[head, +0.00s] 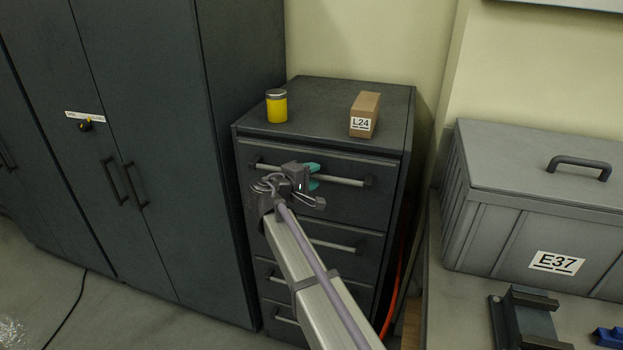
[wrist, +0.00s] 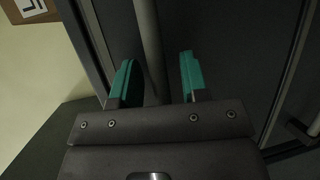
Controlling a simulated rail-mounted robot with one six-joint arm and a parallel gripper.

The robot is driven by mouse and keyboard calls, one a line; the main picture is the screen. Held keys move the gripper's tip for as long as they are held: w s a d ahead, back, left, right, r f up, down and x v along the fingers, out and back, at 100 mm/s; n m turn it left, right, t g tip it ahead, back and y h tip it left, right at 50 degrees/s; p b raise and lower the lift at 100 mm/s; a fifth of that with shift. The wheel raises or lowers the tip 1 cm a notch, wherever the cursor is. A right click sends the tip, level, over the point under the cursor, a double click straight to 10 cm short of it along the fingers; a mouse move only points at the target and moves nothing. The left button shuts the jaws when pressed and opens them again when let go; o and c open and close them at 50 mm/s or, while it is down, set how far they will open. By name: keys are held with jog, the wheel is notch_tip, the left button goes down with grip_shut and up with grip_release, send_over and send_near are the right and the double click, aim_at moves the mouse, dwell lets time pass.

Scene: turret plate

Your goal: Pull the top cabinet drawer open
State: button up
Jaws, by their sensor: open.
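The cabinet (head: 372,205) is dark grey with several drawers, and the top drawer (head: 345,202) looks closed. Its handle (head: 345,181) is a light horizontal bar on dark end mounts. My gripper (head: 314,176) is in front of the top drawer, near the middle of this handle. In the wrist view the handle bar (wrist: 150,45) runs between the two green fingertips of my gripper (wrist: 158,80), with a gap on each side. The gripper is open.
A yellow jar (head: 277,107) and a cardboard box (head: 364,115) labelled L24 stand on the cabinet top. A tall dark locker (head: 150,130) stands close on the left. A grey case (head: 530,205) labelled E37 sits on a bench at right.

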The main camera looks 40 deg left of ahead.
jog(key=shift+w, duration=0.1)
jog(key=shift+c, duration=0.2)
grip_shut()
